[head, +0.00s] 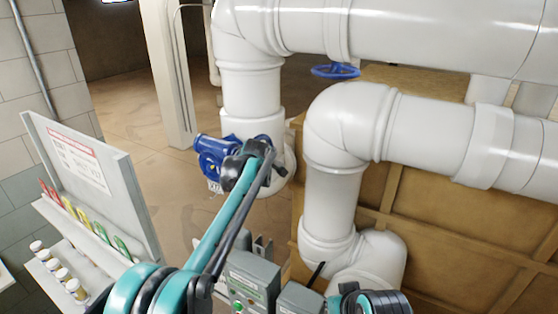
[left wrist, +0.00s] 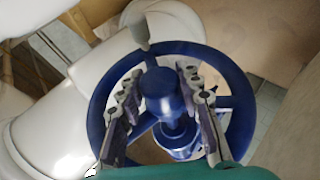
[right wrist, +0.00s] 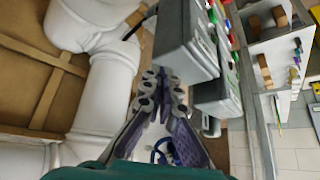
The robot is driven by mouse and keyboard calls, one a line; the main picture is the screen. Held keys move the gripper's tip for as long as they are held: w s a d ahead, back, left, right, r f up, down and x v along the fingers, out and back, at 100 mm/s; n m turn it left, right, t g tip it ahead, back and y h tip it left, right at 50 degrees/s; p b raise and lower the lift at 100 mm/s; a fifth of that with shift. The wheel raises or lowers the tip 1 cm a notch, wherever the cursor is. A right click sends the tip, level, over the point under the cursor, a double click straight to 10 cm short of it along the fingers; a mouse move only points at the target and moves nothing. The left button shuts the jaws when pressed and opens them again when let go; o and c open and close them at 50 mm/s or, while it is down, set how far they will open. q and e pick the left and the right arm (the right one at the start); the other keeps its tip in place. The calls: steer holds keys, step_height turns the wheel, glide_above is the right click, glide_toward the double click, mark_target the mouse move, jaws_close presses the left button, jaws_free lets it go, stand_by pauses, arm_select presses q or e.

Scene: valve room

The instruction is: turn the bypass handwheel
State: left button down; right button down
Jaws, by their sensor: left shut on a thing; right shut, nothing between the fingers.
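A blue handwheel (head: 212,156) stands on a blue valve beside the lower end of the white upright pipe. It fills the middle of the left wrist view (left wrist: 238,115), with rim, spokes and round hub showing. My left gripper (head: 250,170) is at this wheel, its fingers (left wrist: 160,95) on either side of the hub. It is shut on the wheel; the exact contact is hard to see. My right gripper (right wrist: 165,88) is shut and empty, near grey boxes. A second blue handwheel (head: 335,71) sits farther back between the white pipes.
Thick white pipes (head: 340,130) fill the middle and right, before a brown panelled crate (head: 420,215). Grey control boxes (head: 252,280) with buttons stand low in front. A board (head: 85,165) with coloured tags and small bottles is at left. Open floor (head: 170,190) lies between.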

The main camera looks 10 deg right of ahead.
steer(key=w+a+r+n+y, duration=0.15)
steer(key=w+r, duration=0.25)
steer(key=w, duration=0.4)
steer(key=w+a+r+n+y, duration=0.15)
steer(key=w+r, duration=0.25)
steer(key=w, duration=0.4)
steer(key=w+r+y, duration=0.3)
steer(key=w+r, duration=0.1)
steer(key=w, duration=0.4)
steer(key=w+d+n+t+y, duration=0.1)
steer(key=w+d+n+y, duration=0.2)
steer(key=w, duration=0.7)
steer(key=w+d+n+y, duration=0.1)
steer(key=w+d+y, duration=0.25)
steer(key=w, duration=0.75)
steer(key=x, duration=0.9)
steer(key=shift+w+n, duration=0.2)
steer(key=shift+n, duration=0.1)
steer(key=shift+d+f, duration=0.1)
steer(key=shift+f, duration=0.05)
